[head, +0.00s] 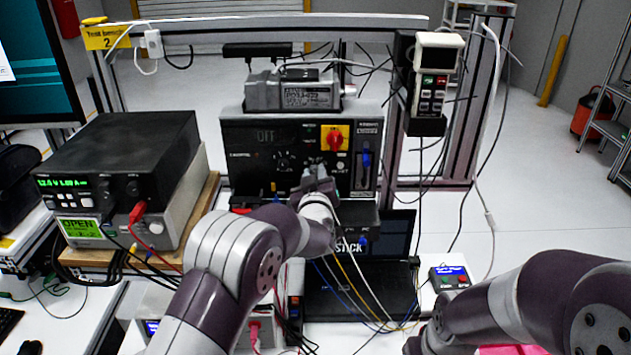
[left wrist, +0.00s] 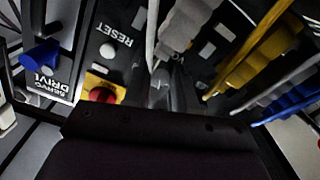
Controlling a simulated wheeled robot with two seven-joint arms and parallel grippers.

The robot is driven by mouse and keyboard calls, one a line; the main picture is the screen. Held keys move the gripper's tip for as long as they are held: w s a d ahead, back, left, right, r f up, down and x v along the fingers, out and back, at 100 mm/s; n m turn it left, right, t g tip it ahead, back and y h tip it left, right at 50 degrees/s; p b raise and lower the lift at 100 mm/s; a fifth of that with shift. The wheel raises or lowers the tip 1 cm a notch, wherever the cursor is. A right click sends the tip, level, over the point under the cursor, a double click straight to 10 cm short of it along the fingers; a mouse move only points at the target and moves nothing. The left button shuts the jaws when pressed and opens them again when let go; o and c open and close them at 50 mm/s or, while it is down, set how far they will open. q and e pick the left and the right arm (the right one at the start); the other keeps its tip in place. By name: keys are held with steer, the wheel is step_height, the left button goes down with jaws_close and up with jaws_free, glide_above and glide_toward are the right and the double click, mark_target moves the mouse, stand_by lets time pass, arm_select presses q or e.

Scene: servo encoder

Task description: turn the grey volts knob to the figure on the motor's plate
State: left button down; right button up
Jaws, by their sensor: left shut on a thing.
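My left gripper (head: 316,178) is at the lower middle of the panel front. In the left wrist view its fingers (left wrist: 163,90) are shut on a small grey part at the panel, which appears to be the grey volts knob. The fingers hide most of it, so its pointer and setting cannot be read. My right arm shows at the lower right, but its gripper is out of view.
A red switch on a yellow plate (head: 335,138), a black dial (head: 283,160) and a blue lever (head: 367,160) are on the panel. Grey and yellow (left wrist: 245,65) plugs with cables crowd the fingers. A power supply (head: 120,160) stands left.

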arm_select(q)
steer(key=shift+m, duration=1.1)
steer(key=c, duration=0.9)
jaws_free()
steer(key=shift+s, duration=0.1)
